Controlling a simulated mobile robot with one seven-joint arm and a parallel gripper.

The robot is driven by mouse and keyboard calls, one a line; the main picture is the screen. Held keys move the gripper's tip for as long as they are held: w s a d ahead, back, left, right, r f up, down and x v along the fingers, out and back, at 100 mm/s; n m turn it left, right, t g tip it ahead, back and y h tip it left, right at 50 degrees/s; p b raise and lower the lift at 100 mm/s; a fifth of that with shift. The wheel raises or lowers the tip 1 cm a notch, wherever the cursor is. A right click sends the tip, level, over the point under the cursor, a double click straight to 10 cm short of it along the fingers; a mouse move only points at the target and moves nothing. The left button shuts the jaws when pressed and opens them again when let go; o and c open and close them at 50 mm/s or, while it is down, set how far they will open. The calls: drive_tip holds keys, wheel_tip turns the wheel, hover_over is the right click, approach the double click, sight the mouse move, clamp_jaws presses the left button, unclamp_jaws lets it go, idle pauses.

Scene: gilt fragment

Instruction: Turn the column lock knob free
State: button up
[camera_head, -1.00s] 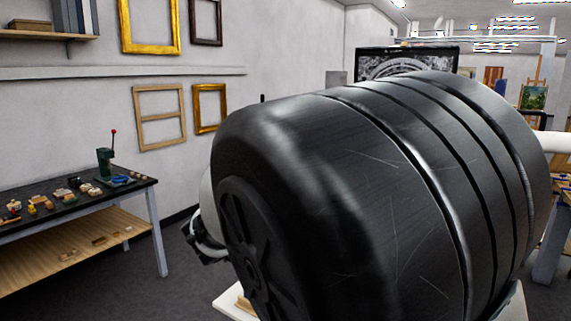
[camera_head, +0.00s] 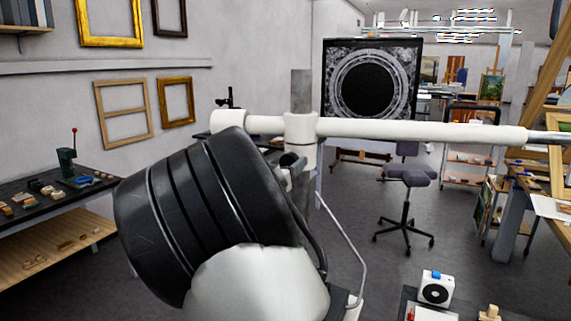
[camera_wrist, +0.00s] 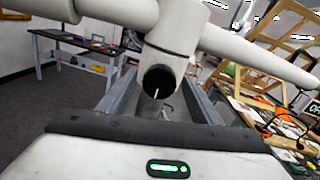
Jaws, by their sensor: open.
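In the wrist view, a dark round knob face (camera_wrist: 155,79) with a thin pale mark sits at the end of a white collar (camera_wrist: 168,48). My gripper (camera_wrist: 160,80) is open, its grey fingers left and right of the knob in the picture. I cannot tell the remaining depth or any contact. In the head view, the grey column (camera_head: 302,92) rises through the white collar, and a small dark part (camera_head: 291,160), likely the knob, shows below it. My dark arm link hides my gripper there.
A long white boom (camera_head: 420,130) runs right from the collar. A thin bent rod (camera_head: 352,245) hangs below. A worktable (camera_head: 50,190) stands left, a stool (camera_head: 407,180) behind, and a small white device (camera_head: 436,287) at front right. Floor between is clear.

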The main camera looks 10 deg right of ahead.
drive_tip(key=c, duration=1.1)
drive_tip(key=shift+o, duration=0.2)
